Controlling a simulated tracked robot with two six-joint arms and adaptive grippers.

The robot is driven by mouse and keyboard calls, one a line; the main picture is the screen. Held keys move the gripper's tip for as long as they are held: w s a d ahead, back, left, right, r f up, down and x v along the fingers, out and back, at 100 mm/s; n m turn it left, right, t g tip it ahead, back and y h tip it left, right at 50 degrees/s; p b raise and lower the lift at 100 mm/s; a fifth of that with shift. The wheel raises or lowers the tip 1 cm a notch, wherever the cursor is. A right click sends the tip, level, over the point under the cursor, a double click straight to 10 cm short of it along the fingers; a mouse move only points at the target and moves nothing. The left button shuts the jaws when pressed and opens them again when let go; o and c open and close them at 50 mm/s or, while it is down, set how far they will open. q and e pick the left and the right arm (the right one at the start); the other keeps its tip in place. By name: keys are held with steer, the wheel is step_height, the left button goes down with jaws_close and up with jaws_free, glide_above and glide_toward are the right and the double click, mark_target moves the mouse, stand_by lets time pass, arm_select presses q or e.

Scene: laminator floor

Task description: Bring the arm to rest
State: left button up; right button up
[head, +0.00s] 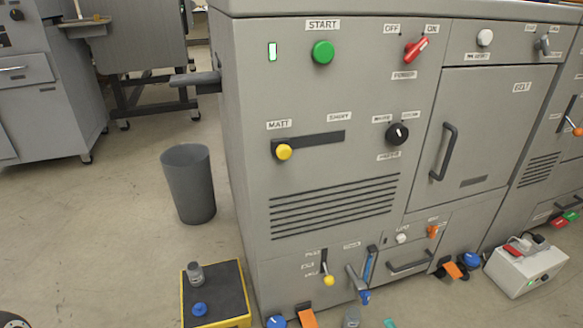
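Neither of my grippers shows in the head view, and no arm can be made out for sure. A dark rounded shape is cut off at the bottom left corner; I cannot tell what it is. The large grey laminator cabinet (350,85) fills the middle and right. Its front has a green START button (323,52), a red switch handle (416,49) tilted up toward ON, a yellow slider knob (284,152) at the MATT end, a black dial (397,134) and a closed door with a dark handle (444,152).
A black-topped yellow step (226,317) stands at the lower left, bearing a grey jar (195,273) and a blue knob-like piece (199,309). A dark bin (189,185) stands behind it. A white box (527,267) sits at the right. Floor at left is clear.

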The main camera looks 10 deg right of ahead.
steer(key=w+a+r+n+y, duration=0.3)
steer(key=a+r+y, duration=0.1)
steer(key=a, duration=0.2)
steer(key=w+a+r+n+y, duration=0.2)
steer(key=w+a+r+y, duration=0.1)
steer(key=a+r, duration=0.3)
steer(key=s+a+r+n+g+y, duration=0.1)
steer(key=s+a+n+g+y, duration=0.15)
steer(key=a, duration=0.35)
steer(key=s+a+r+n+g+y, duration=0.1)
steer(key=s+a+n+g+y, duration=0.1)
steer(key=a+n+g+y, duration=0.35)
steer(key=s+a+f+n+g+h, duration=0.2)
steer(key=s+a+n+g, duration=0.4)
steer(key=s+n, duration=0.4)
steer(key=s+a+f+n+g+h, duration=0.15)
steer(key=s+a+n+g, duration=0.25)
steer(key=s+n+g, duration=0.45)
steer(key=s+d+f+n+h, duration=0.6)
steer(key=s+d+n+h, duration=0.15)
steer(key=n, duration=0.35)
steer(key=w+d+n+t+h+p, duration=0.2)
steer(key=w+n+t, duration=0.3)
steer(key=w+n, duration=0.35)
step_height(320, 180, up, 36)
steer(key=p, duration=3.6)
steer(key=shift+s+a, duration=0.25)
